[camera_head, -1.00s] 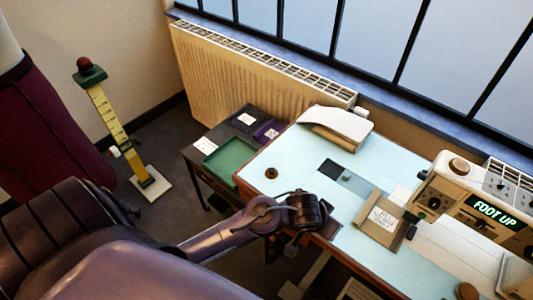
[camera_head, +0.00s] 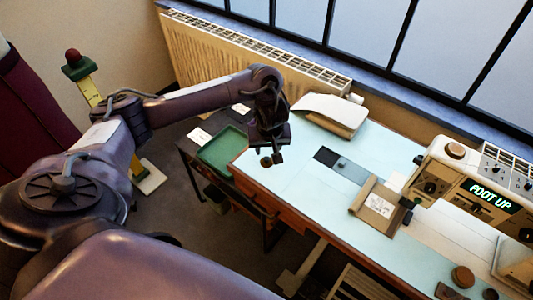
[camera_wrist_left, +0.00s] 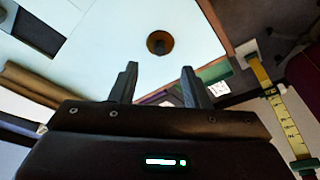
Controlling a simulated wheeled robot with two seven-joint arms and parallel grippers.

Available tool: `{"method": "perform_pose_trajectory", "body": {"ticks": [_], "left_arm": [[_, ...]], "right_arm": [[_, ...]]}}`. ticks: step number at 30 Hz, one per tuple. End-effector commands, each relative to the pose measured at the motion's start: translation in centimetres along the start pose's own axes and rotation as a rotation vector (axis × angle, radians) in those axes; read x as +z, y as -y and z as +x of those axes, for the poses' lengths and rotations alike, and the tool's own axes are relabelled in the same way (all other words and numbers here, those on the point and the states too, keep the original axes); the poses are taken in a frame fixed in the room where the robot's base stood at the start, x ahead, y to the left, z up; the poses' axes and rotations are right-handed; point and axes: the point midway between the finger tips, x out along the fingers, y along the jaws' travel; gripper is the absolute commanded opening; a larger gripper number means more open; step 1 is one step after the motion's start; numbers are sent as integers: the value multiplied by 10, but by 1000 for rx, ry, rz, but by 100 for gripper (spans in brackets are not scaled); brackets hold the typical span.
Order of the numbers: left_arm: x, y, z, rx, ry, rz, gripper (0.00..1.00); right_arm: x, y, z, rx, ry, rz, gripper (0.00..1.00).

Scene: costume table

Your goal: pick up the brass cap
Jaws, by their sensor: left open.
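The brass cap (camera_wrist_left: 160,43) is a small round brown-gold piece with a dark centre, lying on the pale blue table top (camera_head: 300,180). In the left wrist view it sits just beyond the fingertips and roughly centred between them. In the head view the cap (camera_head: 266,161) shows near the table's left end, partly hidden by my left gripper (camera_head: 272,152). The left gripper points down at it from close above. Its two dark fingers (camera_wrist_left: 158,72) are apart with nothing between them. The exact gap to the cap is hard to tell. My right gripper is not in view.
A green tray (camera_head: 222,152) lies on the dark side table at left. A white padded piece (camera_head: 333,113) stands at the back. A dark plate (camera_head: 340,163), a tan folder (camera_head: 376,205) and the "FOOT UP" machine (camera_head: 470,185) are to the right. A yellow measuring post (camera_wrist_left: 285,115) stands off the table.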

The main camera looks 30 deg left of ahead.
Motion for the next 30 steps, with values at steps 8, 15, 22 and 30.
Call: {"method": "perform_pose_trajectory", "body": {"ticks": [8,15,22,30], "left_arm": [[1,0,32,0,1,-1,42],[-1,1,63,1,2,-1,42],[-3,1,76,1,0,1,42],[-3,1,75,2,-1,2,31]], "right_arm": [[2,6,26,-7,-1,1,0],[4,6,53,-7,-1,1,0],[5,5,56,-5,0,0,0],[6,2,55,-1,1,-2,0]]}}
